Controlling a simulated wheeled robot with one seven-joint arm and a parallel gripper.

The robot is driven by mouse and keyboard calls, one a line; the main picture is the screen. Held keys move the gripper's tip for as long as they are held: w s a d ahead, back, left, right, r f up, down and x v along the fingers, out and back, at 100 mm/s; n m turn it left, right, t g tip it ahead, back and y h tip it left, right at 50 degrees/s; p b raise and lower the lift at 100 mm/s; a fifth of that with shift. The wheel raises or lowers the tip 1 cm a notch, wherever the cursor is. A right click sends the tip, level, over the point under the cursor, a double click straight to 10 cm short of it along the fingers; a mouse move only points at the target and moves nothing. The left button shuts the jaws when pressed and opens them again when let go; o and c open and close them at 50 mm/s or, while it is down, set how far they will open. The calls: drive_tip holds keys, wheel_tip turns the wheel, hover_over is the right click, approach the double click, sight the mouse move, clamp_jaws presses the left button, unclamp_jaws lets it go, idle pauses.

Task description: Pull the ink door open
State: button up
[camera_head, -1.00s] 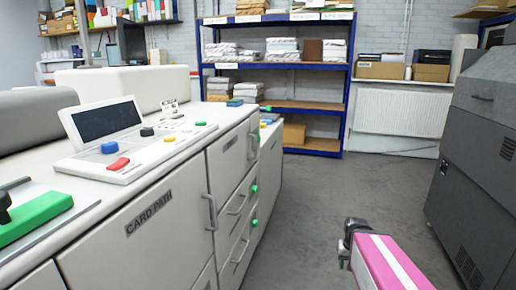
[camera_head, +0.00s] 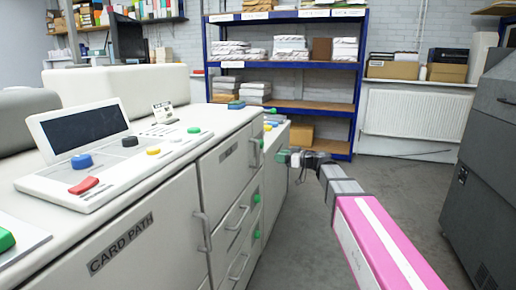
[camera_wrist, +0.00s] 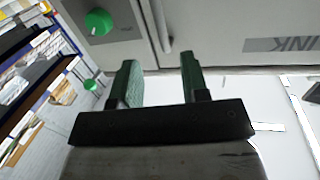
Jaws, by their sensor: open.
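The ink door (camera_head: 222,172) is a pale panel in the upper front of the long white machine, and it looks shut. Its label reads INK in the wrist view (camera_wrist: 290,43), where the letters appear upside down. The door's upright handle (camera_wrist: 164,25) lies ahead of the fingers in the wrist view. My gripper (camera_head: 286,157) is just right of the machine front in the head view. Its two green fingers (camera_wrist: 160,78) are apart with nothing between them. The handle appears beyond the fingertips, not between them.
A green knob (camera_wrist: 99,21) sits beside the handle. The card path door (camera_head: 140,250) is nearer, with drawers (camera_head: 237,215) below the ink door. Blue shelving (camera_head: 357,90) stands behind, and a dark grey machine (camera_head: 490,170) stands right. The floor (camera_head: 400,190) between is clear.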

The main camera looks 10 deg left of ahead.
drive_tip(key=shift+n+y, duration=0.3)
drive_tip(key=shift+y, duration=0.1)
drive_tip(key=x, duration=0.4)
drive_tip(key=r+x, duration=0.1)
drive_tip(key=x, duration=0.3)
drive_tip(key=r+x, duration=0.1)
drive_tip(key=x, duration=0.2)
drive_tip(key=shift+w+a+r, duration=0.1)
drive_tip(key=shift+w+a, duration=0.15)
drive_tip(key=shift+a, duration=0.1)
clamp_jaws()
